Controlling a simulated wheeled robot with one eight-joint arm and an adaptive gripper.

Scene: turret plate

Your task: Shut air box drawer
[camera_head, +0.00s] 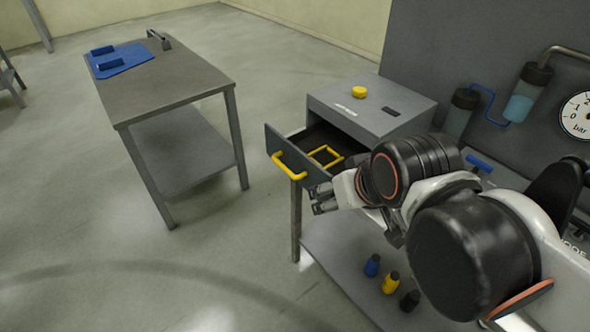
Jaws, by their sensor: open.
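The air box (345,113) is a grey cabinet with a dark top label and a yellow knob (359,92) on top. Its drawer (323,170) is pulled out to the lower left, with a dark front panel and a yellow bar handle (289,167). A yellow square frame (325,156) lies inside the drawer. My gripper (318,203) is open and empty, just below and right of the handle, near the drawer's front. My arm hides the right part of the drawer's side. I cannot tell whether the gripper touches the drawer.
A grey table (172,84) with a blue mat (122,60) stands at the left, apart from the air box. Blue, yellow and black bottles (390,283) stand on the lower shelf. A panel (450,42) with a gauge (580,115) rises behind. Floor between the tables is clear.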

